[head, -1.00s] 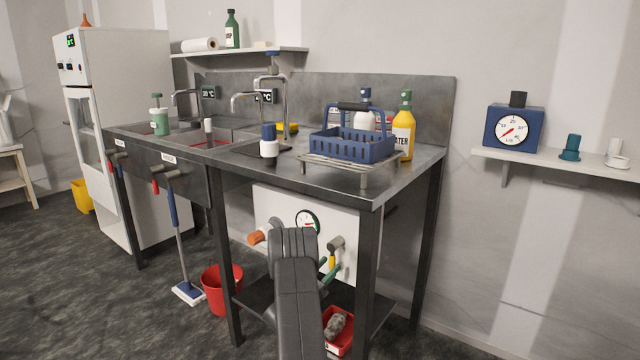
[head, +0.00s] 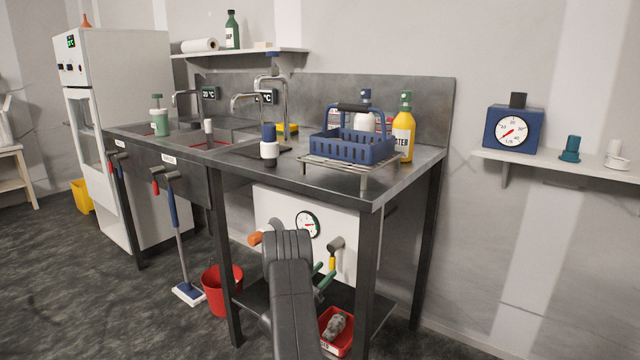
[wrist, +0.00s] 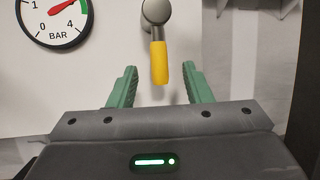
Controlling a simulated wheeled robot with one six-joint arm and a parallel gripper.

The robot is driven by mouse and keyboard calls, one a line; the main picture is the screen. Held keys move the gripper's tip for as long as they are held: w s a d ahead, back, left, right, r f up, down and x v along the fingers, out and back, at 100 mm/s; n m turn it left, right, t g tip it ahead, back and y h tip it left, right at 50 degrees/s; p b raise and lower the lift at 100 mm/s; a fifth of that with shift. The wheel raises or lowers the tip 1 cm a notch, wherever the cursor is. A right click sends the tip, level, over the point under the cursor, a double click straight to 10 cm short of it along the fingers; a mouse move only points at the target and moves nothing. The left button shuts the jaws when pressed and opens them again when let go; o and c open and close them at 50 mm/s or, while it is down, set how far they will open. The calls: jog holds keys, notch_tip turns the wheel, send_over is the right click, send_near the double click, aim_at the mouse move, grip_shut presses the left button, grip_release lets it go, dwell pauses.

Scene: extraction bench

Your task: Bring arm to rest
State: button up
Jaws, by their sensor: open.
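My gripper (wrist: 160,70) is open, with its two green fingers apart in the wrist view. A grey valve lever with a yellow grip (wrist: 160,62) shows between the fingertips there. I cannot tell how far beyond the tips it is, and no contact is visible. In the head view my gripper (head: 324,277) is low in front of the white panel (head: 280,203) under the bench, partly hidden by my dark arm. The yellow-gripped lever (head: 333,257) hangs down just above and right of the fingers.
A pressure gauge (head: 307,224) and an orange knob (head: 255,239) are on the panel. Bench legs (head: 367,270) stand close by. A red bin (head: 338,330) holding a grey lump is below right; a red bucket (head: 221,290) is at left. Open floor lies at far left.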

aim_at(330, 261)
jog(key=x, duration=0.5)
jog(key=shift+b, duration=0.4)
jog(key=shift+w+a+m+g, duration=0.1)
jog(key=shift+a+m+g, duration=0.25)
jog(key=shift+m, duration=0.35)
jog(key=shift+w+a+m+g+h, duration=0.1)
jog(key=shift+a+m+g+h, duration=0.15)
jog(key=shift+m, duration=0.3)
jog(key=shift+w+m+g+h, duration=0.15)
jog(key=shift+m+g, duration=0.15)
jog(key=shift+m, duration=0.25)
jog(key=shift+s+r, duration=0.1)
